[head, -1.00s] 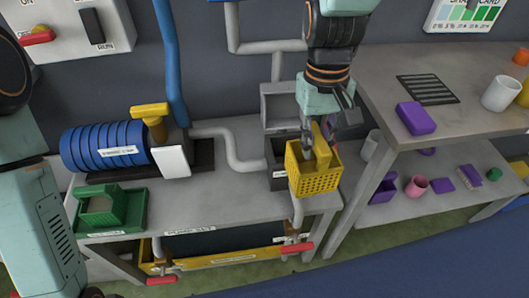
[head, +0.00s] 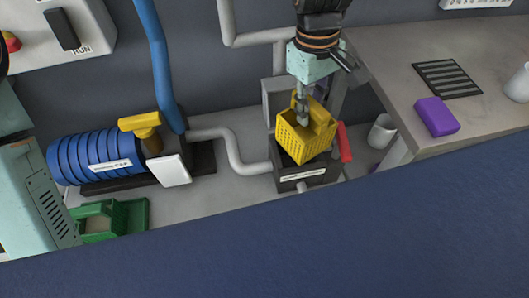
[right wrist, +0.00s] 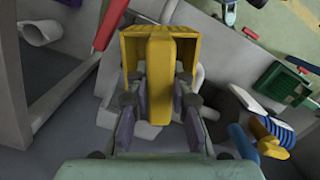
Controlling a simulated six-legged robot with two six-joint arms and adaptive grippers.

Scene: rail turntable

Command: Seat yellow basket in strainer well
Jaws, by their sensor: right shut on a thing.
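The yellow basket (head: 292,142) is a perforated box with a raised handle. My right gripper (head: 303,112) is shut on its handle from above. In the head view the basket is tilted and overlaps the top of the strainer well, a dark grey box (head: 288,184) with a white label. I cannot tell whether the basket is inside the opening or just over it, because it hides most of the opening. In the right wrist view the right gripper's fingers (right wrist: 158,112) clasp the handle, and the basket (right wrist: 130,48) extends beyond them. My left gripper is out of view.
A grey raised lid (head: 274,97) stands behind the well, and a red handle (head: 344,143) is close on its right. A blue ribbed pump (head: 75,160) and grey pipe (head: 232,150) are on the left. A side table (head: 400,100) with a purple block (head: 436,116) is right.

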